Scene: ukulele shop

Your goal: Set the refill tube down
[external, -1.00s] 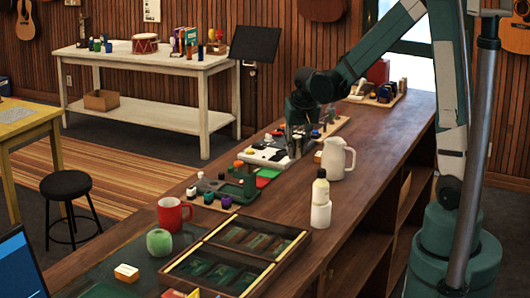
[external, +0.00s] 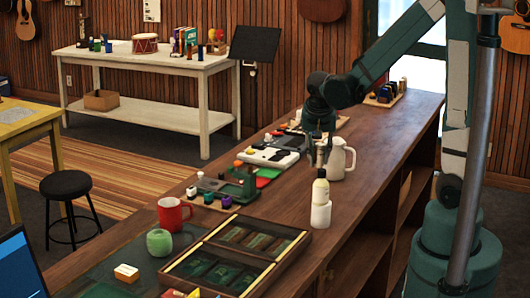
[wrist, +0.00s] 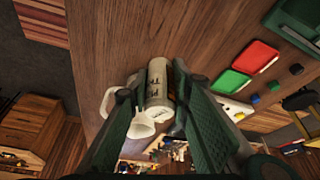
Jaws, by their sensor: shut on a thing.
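My gripper (external: 319,150) is over the counter beside the white jug (external: 338,158), which stands just to its right in the external view. In the wrist view my gripper (wrist: 158,93) is shut on a pale tube with dark lettering (wrist: 158,80), the refill tube, held between the two fingers. The tube's lower part is hidden in the wrist view, and in the external view it is too small to make out clearly. I cannot tell whether it touches the counter. The jug (wrist: 140,125) shows left of the fingers.
A white bottle (external: 321,207) stands in front of the jug. Red (wrist: 256,57) and green (wrist: 231,82) trays lie right of my gripper in the wrist view. A red mug (external: 174,214) and a divided case (external: 291,258) are nearer. Bare counter lies right of the jug.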

